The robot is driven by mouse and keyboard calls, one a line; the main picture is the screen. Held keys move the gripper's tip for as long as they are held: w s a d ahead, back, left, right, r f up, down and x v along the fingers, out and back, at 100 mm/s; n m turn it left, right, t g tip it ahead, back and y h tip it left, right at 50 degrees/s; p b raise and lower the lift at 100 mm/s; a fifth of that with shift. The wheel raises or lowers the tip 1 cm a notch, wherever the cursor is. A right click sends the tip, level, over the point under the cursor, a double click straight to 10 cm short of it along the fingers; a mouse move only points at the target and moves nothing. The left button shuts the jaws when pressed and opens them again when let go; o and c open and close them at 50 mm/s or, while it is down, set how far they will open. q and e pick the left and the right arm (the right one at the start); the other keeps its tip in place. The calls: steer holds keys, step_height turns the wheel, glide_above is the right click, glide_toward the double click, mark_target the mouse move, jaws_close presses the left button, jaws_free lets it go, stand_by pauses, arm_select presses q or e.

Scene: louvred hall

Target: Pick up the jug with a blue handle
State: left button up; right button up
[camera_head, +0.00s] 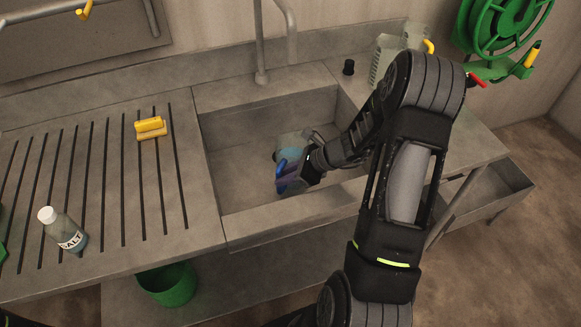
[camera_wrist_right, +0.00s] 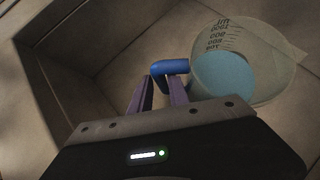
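The jug is a clear measuring jug with a scale, light blue liquid and a blue handle. It stands in the sink (camera_head: 235,165), partly hidden by my right gripper in the head view (camera_head: 290,148). In the right wrist view the jug (camera_wrist_right: 232,70) is at upper right, its blue handle (camera_wrist_right: 170,67) pointing left. My right gripper (camera_head: 284,181) is low in the sink at the handle. In the wrist view its fingers (camera_wrist_right: 159,92) are apart, with the handle's outer end between their tips. I cannot tell if they touch it. My left gripper is not in view.
A tap (camera_head: 261,45) rises behind the sink. Clear jugs (camera_head: 383,58), one with a yellow handle (camera_head: 429,46), stand behind my right arm. A green bucket (camera_head: 167,284) is below.

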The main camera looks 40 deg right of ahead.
steer(key=shift+c, duration=0.5)
jaws_close()
steer(key=shift+r, duration=0.1)
stand_by(0.7)
